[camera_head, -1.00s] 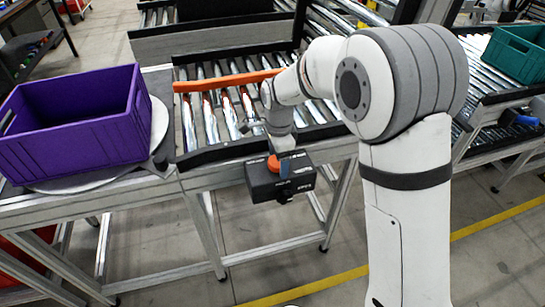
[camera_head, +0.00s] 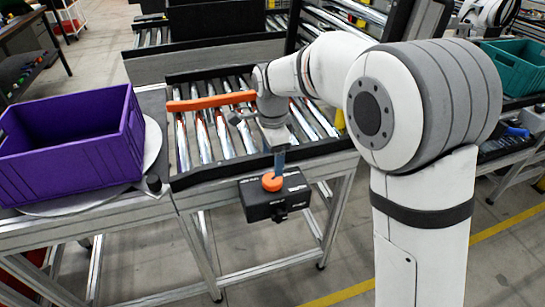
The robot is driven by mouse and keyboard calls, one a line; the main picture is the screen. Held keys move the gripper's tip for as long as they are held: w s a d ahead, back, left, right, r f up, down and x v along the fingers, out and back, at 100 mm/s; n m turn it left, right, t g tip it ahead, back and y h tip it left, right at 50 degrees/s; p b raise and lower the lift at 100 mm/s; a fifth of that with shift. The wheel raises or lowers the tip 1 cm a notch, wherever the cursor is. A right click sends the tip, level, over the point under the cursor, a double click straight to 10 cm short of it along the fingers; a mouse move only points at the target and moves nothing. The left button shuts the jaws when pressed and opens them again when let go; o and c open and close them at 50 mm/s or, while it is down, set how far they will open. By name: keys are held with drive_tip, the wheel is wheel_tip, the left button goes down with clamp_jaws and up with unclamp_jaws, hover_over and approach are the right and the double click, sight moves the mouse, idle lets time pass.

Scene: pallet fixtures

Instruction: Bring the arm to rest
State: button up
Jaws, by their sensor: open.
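My gripper (camera_head: 276,197) is a black box-shaped unit with an orange round cap on top, at the end of my white arm. It hangs in front of the near edge of the roller conveyor (camera_head: 180,181), apart from the purple crate. I see nothing held in it. Its fingers are mostly hidden under the black body. My arm reaches from the right, bent over the conveyor, with the wrist pointing down.
A purple crate (camera_head: 65,165) stands on a round plate at the left and looks empty. An orange bar (camera_head: 212,102) lies across the rollers behind my wrist. A teal crate (camera_head: 512,68) stands on another conveyor at the right. Open floor shows below, with a yellow line.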

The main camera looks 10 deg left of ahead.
drive_tip(key=s+d+r+n+t, duration=0.15)
drive_tip(key=s+d, duration=0.25)
drive_tip(key=d, duration=0.4)
drive_tip(key=s+d+r+n, duration=0.2)
drive_tip(key=s+d+n, duration=0.1)
drive_tip(key=d, duration=0.4)
drive_tip(key=s+d+r+n, duration=0.2)
drive_tip(key=s+d+n, duration=0.15)
drive_tip(key=d, duration=0.45)
drive_tip(key=s+d+f+n+t, duration=0.1)
drive_tip(key=s+d+f+n, duration=0.1)
drive_tip(key=s+d, duration=0.4)
drive_tip(key=s+n, duration=0.1)
drive_tip(key=s, duration=0.2)
drive_tip(key=shift+c, duration=0.2)
